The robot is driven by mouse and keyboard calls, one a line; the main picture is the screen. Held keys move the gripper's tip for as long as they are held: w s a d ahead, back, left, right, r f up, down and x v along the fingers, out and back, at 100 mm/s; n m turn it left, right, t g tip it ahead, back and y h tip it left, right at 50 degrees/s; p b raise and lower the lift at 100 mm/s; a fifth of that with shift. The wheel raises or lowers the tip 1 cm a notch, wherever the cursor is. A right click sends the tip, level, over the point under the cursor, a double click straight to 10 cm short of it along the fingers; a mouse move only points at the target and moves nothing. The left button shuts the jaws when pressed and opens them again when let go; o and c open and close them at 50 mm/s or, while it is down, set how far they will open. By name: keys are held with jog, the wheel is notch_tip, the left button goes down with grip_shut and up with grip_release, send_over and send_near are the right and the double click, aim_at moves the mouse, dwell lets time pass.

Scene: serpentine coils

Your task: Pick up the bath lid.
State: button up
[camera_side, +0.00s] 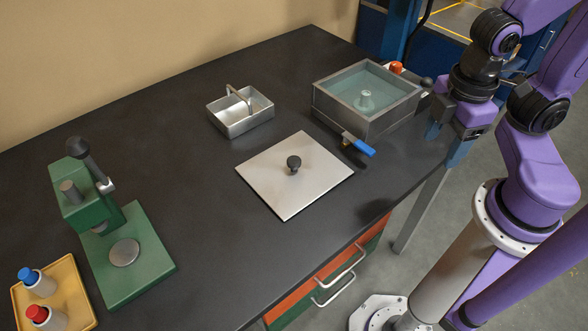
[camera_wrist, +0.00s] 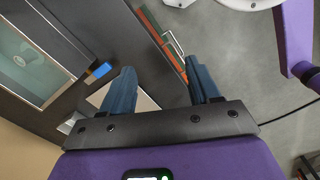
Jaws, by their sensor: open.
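The bath lid (camera_side: 272,182) is a flat, square, light metal plate with a black knob (camera_side: 294,163) at its middle. It lies flat on the dark bench, in front of the bath (camera_side: 340,112). In the wrist view, part of the lid (camera_wrist: 144,101) shows between and behind the fingers; its knob is not seen there. My gripper (camera_side: 448,133) is at the right end of the bench, right of the bath and well apart from the lid. In the wrist view, my gripper (camera_wrist: 164,82) has two blue fingers spread apart with nothing between them.
The bath holds water and a small pale piece, with a blue-handled valve (camera_side: 358,145) at its front. A metal basket with a handle (camera_side: 240,112) stands behind the lid. A green press (camera_side: 115,240) and a yellow tray (camera_side: 73,286) with bottles are at the left.

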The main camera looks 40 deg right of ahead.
jog(key=w+f+n+t+h, duration=0.2)
jog(key=w+f+n+h, duration=0.1)
jog(key=f+n+h, duration=0.15)
jog(key=n+t+y, duration=0.5)
jog(key=n+t, duration=0.6)
jog(key=n, duration=0.8)
send_near(293, 159)
jog(key=shift+m, duration=0.25)
jog(key=x, duration=0.9)
jog(key=shift+w+f, duration=0.3)
jog(key=shift+f, duration=0.05)
grip_shut()
jog(key=shift+r, duration=0.2)
